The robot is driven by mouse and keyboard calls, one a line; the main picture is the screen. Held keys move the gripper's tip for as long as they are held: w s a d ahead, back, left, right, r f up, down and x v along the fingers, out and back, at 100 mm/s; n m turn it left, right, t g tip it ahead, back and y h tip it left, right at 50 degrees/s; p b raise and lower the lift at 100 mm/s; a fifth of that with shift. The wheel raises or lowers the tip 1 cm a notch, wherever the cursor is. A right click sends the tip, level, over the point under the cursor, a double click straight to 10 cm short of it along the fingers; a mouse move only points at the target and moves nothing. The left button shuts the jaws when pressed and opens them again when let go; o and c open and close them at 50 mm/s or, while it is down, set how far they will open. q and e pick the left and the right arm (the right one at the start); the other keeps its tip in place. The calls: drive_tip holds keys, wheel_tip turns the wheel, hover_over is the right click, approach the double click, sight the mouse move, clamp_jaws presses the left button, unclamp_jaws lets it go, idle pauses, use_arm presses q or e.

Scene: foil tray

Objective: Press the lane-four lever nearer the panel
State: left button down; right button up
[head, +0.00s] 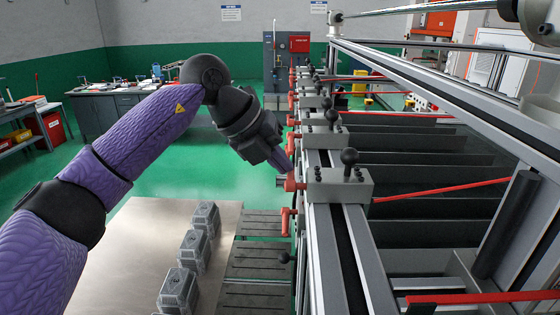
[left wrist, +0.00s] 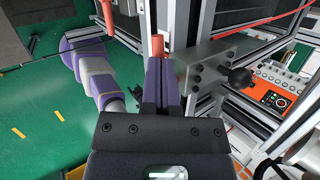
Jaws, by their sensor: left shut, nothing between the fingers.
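My left gripper (head: 288,168) is shut and empty, its purple fingers pointing down toward a red lever (head: 291,184) on the side of a grey block (head: 338,184). In the left wrist view the shut fingers (left wrist: 161,64) lie right in front of the red lever (left wrist: 158,45), beside the grey block (left wrist: 208,60) with its black ball knob (left wrist: 240,78). I cannot tell whether the fingertips touch the lever. More red levers sit along the same rail, nearer (head: 286,222) and farther away. No lane numbers can be read. My right gripper is in neither view.
A control panel (left wrist: 277,98) with an orange section shows at the right of the left wrist view. The metal frame rail (head: 325,255) runs along the lanes. Grey foil-tray-like blocks (head: 180,288) stand on a pale table (head: 125,255) at lower left. Green floor lies beyond.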

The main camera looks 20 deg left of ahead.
use_arm(q)
drive_tip(key=shift+s+d, duration=0.1)
drive_tip(key=shift+s, duration=0.2)
drive_tip(key=shift+r, duration=0.1)
drive_tip(key=s+a+r+p, duration=0.1)
drive_tip(key=a+r+p, duration=0.2)
drive_tip(key=a+r, duration=0.4)
wheel_tip(320, 180, up, 4)
drive_tip(key=shift+s+a+r, duration=0.2)
drive_tip(key=shift+a, duration=0.15)
